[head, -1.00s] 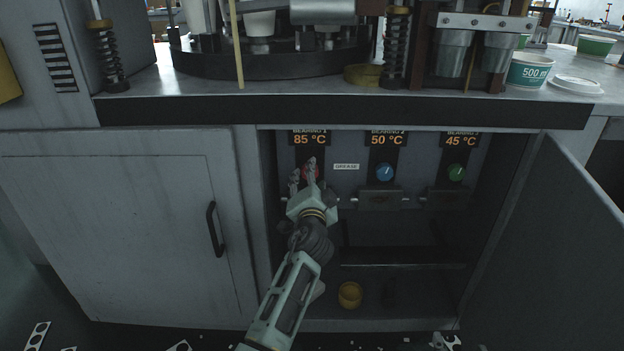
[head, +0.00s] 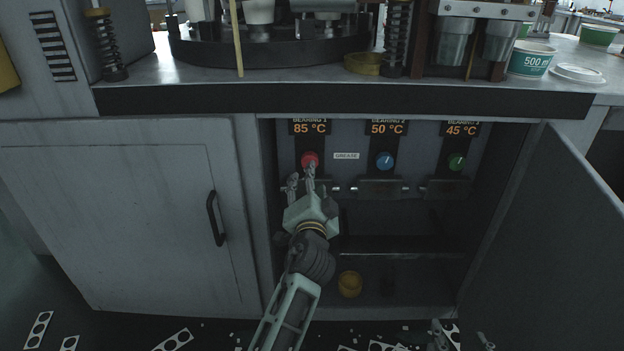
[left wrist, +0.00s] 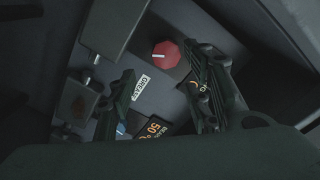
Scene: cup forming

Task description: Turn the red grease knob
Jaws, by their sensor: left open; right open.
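The red grease knob (head: 310,159) is on the cabinet's inner panel, under the 85 °C display (head: 310,128). In the left wrist view the red knob (left wrist: 166,53) has a pale pointer mark. My left gripper (head: 302,177) is open and empty just below the knob in the head view. In the left wrist view its fingers reach toward either side of the knob; whether they touch it I cannot tell. My right gripper (head: 462,337) is open at the bottom edge of the head view, mostly cut off.
A blue knob (head: 385,161) and a green knob (head: 456,162) sit to the right. A GREASE label (head: 346,156) is beside the red knob. The open door (head: 570,230) stands at right. A yellow cup (head: 350,284) is on the cabinet floor. The counter edge (head: 340,103) overhangs above.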

